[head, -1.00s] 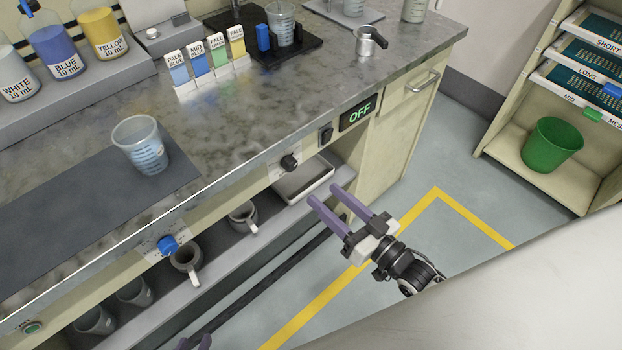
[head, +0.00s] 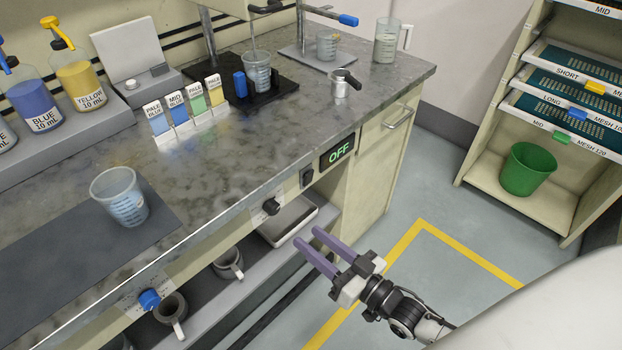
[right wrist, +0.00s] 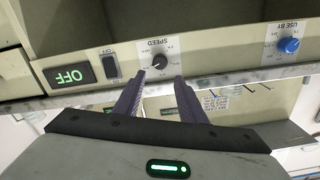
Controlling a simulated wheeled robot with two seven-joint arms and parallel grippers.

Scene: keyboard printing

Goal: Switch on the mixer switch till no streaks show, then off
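The mixer switch (head: 306,177) is a small black rocker on the bench front, beside a display (head: 337,151) reading OFF in green. Both also show in the right wrist view, the switch (right wrist: 110,66) left of the black SPEED knob (right wrist: 159,62). My right gripper (head: 307,235) is open and empty, with purple fingers apart, in front of and below the switch. In the right wrist view its fingertips (right wrist: 156,80) point near the SPEED knob. The mixer's beaker (head: 257,72) stands on a black base with a rod above it; streaks are too small to tell. My left gripper is out of view.
A clear beaker (head: 119,197) stands on the dark mat at left. Colour cards (head: 185,112) and a small metal cup (head: 345,84) are on the bench. A blue knob (head: 149,299) is farther left on the front. The floor right of the bench is clear.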

